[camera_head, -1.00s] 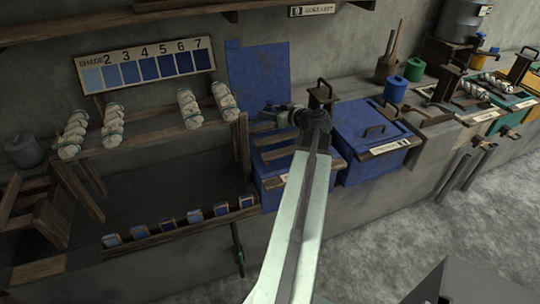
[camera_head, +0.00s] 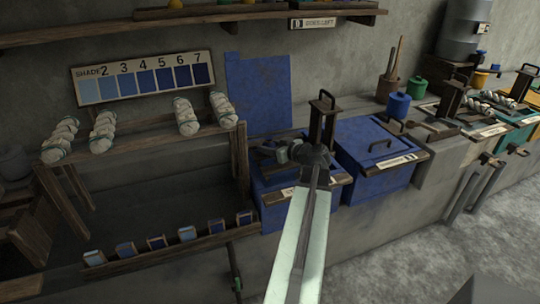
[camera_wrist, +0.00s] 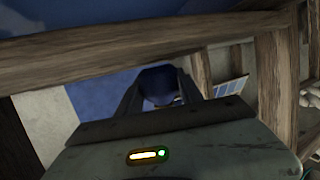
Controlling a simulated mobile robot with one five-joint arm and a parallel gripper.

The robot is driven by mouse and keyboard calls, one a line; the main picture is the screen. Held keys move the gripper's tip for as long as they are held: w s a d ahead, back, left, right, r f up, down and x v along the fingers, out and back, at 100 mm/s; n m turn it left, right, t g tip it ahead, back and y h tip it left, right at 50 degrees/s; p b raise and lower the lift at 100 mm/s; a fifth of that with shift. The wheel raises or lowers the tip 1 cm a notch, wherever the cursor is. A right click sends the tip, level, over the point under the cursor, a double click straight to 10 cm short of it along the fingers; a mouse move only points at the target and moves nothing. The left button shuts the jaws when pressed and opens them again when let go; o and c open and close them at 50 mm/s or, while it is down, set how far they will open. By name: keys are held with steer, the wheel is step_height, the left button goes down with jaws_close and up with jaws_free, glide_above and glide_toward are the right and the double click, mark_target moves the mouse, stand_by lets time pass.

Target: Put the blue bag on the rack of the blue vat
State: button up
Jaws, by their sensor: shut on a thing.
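My gripper (camera_head: 287,152) is over the left, open blue vat (camera_head: 273,216), close above or at the wooden slats of its rack (camera_head: 262,172). In the wrist view my gripper (camera_wrist: 160,92) is shut on a dark blue, rounded thing, the blue bag (camera_wrist: 158,82), between its two fingers. In the head view I cannot make out the bag, and my arm hides part of the vat and rack. Whether the bag touches the rack cannot be told. A second blue vat (camera_head: 365,180), lidded with a handle, stands just to the right.
A dark upright handle (camera_head: 322,115) rises behind my gripper. A wooden frame with white skeins (camera_head: 187,116) stands left, above a row of blue swatches (camera_head: 187,233). A wooden beam (camera_wrist: 150,38) crosses close in the wrist view. A blue pot (camera_head: 398,105) stands right.

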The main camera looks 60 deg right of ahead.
steer(key=shift+f, duration=0.35)
steer(key=o, duration=1.4)
steer(key=shift+s, duration=0.1)
steer(key=shift+r+p, duration=0.35)
steer(key=shift+p, duration=0.05)
steer(key=p+v, duration=0.3)
steer(key=v, duration=0.7)
steer(key=shift+s+a+r, duration=0.1)
steer(key=shift+s, duration=0.25)
steer(key=shift+s+a, duration=0.1)
steer(key=shift+s, duration=0.45)
